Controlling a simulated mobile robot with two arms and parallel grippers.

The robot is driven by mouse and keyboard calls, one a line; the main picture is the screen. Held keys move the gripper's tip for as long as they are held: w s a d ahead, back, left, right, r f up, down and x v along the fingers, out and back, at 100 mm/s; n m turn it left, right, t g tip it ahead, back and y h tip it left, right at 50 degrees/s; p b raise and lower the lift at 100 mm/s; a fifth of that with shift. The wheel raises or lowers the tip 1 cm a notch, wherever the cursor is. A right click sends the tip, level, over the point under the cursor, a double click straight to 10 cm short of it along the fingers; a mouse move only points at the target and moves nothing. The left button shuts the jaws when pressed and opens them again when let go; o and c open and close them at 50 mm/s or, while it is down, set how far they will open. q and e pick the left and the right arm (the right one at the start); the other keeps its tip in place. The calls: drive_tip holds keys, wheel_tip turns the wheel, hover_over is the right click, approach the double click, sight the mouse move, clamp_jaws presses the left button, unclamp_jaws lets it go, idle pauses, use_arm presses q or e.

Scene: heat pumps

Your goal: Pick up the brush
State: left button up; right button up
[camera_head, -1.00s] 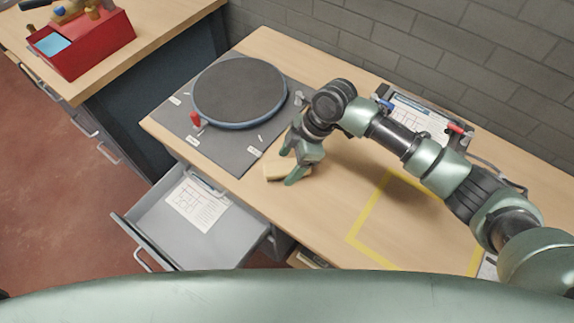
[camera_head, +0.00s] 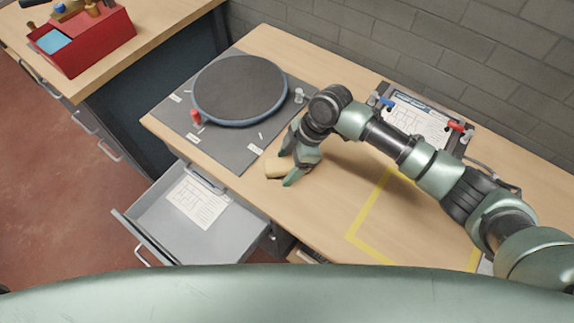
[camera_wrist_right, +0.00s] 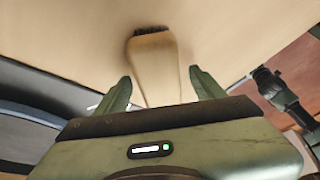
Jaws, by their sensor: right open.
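The brush (camera_head: 276,169) lies on the wooden bench, just right of the dark grey mat's corner. Its tan wooden body shows in the right wrist view (camera_wrist_right: 155,62), with a dark bristle edge at its far end. My right gripper (camera_head: 287,168) is low over the bench at the brush. In the right wrist view my right gripper (camera_wrist_right: 160,92) is open, with one finger on each side of the brush's near part. I cannot tell whether either finger touches it. My left gripper is not in view.
A round turntable (camera_head: 240,88) sits on the grey mat (camera_head: 222,150) with a small red knob. An open drawer (camera_head: 225,240) holding a paper juts out below the bench. A clipboard-like panel (camera_head: 420,125) stands at the wall. Yellow tape (camera_head: 367,212) marks clear bench at right.

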clamp_jaws()
